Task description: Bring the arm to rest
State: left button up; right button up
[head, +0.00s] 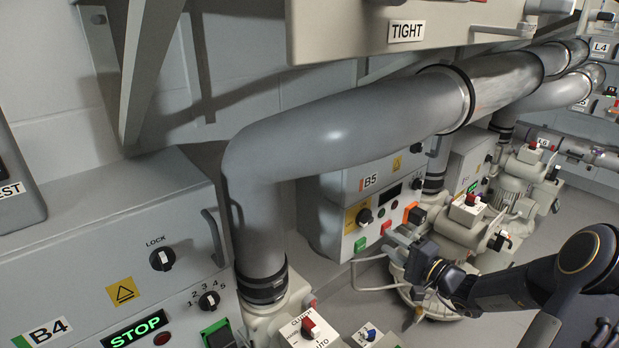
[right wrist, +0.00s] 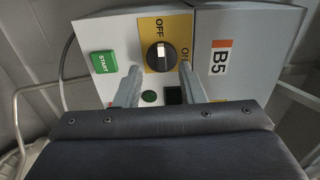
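My right gripper (head: 393,245) reaches in from the right in the head view, in front of the B5 control box (head: 335,190). In the right wrist view its two grey fingers (right wrist: 158,86) are apart with nothing held between them. Beyond the fingertips is a black rotary knob (right wrist: 160,57) on a yellow plate marked OFF and ON. Its white mark lies on the OFF side. In the head view the knob (head: 364,216) stands clear of the fingers, to their left. My left gripper is not in view.
A thick grey pipe (head: 340,120) bends down in front of B5. The B4 box (head: 130,250) with a lit STOP display stands at left. A TIGHT-labelled panel (head: 350,25) hangs overhead. Blower machines (head: 500,190) stand beyond the gripper. Floor shows at right (head: 545,235).

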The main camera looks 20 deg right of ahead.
jog(key=s+a+r+n+g+y, duration=0.25)
jog(key=s+a+n+g, duration=0.35)
jog(key=a, duration=0.4)
jog(key=s+a+r+n+g+y, duration=0.1)
jog(key=s+a+r+n+g, duration=0.25)
jog(key=s+a, duration=0.6)
jog(key=s+d+f+n+g+h, duration=0.1)
jog(key=s+d+f+n+h, duration=0.15)
jog(key=s+h, duration=0.75)
jog(key=s+r+y+p, duration=0.3)
jog(key=r+p, duration=3.1)
jog(key=shift+a+r, duration=0.15)
jog(key=shift+a, duration=0.3)
jog(key=shift+s+g+y, duration=0.1)
jog(key=shift+g+y, duration=0.15)
